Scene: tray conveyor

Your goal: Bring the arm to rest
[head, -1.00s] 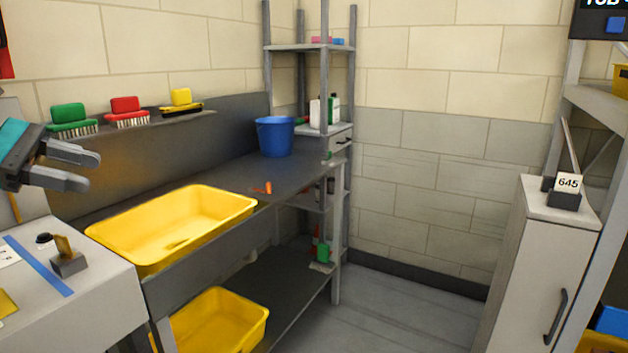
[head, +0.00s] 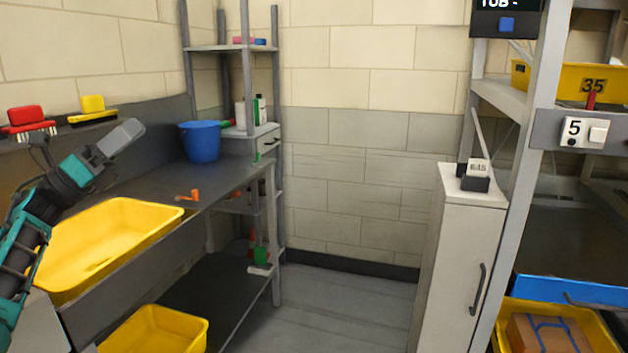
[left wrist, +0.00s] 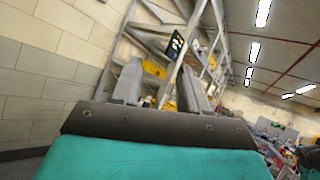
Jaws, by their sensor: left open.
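My left gripper (head: 122,140) is at the left of the head view, raised above the yellow tub on the bench and apart from it. Its teal and dark arm comes up from the lower left. In the left wrist view, the two grey fingers (left wrist: 160,88) stand apart with nothing between them. Behind them are a metal rack, a wall and ceiling lights. My right gripper is not in any view.
The grey bench holds a yellow tub (head: 107,232), an orange object (head: 189,196) and a blue bucket (head: 200,142). Brushes (head: 92,108) sit on the ledge behind. A white cabinet (head: 455,260) and a rack (head: 545,80) stand right. The floor (head: 335,305) between is clear.

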